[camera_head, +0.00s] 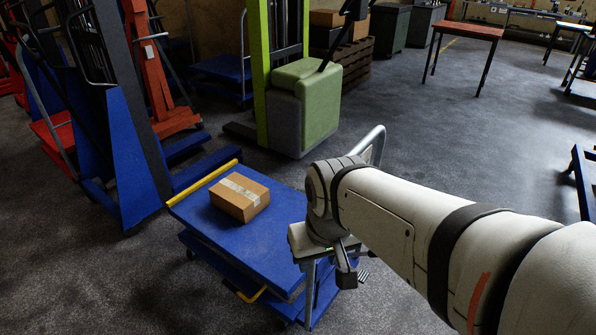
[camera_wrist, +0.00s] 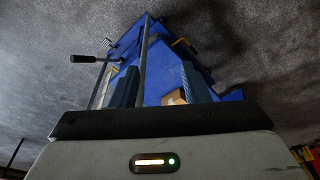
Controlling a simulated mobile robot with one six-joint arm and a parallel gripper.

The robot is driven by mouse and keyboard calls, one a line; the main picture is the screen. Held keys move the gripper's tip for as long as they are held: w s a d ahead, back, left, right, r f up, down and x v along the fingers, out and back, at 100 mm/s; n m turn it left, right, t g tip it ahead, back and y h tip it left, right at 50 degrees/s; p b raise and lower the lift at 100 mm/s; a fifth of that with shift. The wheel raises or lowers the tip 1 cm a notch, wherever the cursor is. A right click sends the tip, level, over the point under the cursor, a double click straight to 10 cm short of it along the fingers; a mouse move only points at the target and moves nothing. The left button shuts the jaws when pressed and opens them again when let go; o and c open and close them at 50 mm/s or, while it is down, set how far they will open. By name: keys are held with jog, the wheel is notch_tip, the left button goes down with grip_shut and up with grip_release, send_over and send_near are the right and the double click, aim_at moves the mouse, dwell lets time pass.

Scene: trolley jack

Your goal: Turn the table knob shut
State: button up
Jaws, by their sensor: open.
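The blue lift table (camera_head: 235,246) stands at lower centre in the head view, with a yellow strip along its far left edge. It also shows in the wrist view (camera_wrist: 224,112), beyond the fingers. A small dark lever with a black end (camera_wrist: 82,59) shows at upper left in the wrist view; I cannot tell if this is the table knob. My gripper (camera_wrist: 160,72) is open, its two fingers apart with nothing held. In the head view my gripper (camera_head: 340,266) is at the table's right end, partly hidden by my arm. No contact with a knob is visible.
A cardboard box (camera_head: 240,196) lies on the tabletop. The table's grey push handle (camera_head: 377,143) rises behind my wrist. A green stacker (camera_head: 305,105) stands behind the table, a blue stacker (camera_head: 128,160) to its left. The floor at right is mostly clear.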

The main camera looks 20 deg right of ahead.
jog(key=o, duration=0.4)
jog(key=f+m+g+y+b, duration=0.1)
jog(key=f+m, duration=0.1)
jog(key=w+f+m+y+b, duration=0.1)
jog(key=f+m+b, duration=0.1)
jog(key=f, duration=0.1)
jog(key=w+f+m+g+y+b, duration=0.1)
jog(key=f+b, duration=0.1)
jog(key=f, duration=0.1)
jog(key=shift+w+a+m+g+y, duration=0.1)
jog(key=shift+w+m+g+y, duration=0.1)
jog(key=shift+m+g+y, duration=0.15)
jog(key=shift+c, duration=0.2)
jog(key=w+d+f+m+t+y+b, duration=0.2)
jog(key=w+f+m+y+b, duration=0.35)
jog(key=w+m, duration=0.2)
jog(key=w+d+f+m+t+y+b, duration=0.1)
jog(key=w+d+f+m+t+b, duration=0.15)
jog(key=d+m+t, duration=0.35)
jog(key=w+d+f+m+t+b, duration=0.2)
jog(key=w+d+f+m, duration=0.15)
jog(key=d, duration=0.35)
jog(key=w+d+f+m+t+y+b, duration=0.1)
jog(key=w+d+f+m+t+b, duration=0.15)
jog(key=w+d+m+t, duration=0.35)
jog(key=shift+n+g, duration=0.65)
jog(key=shift+g, duration=0.1)
jog(key=x, duration=0.5)
jog(key=shift+a+f, duration=0.25)
jog(key=shift+f, duration=0.1)
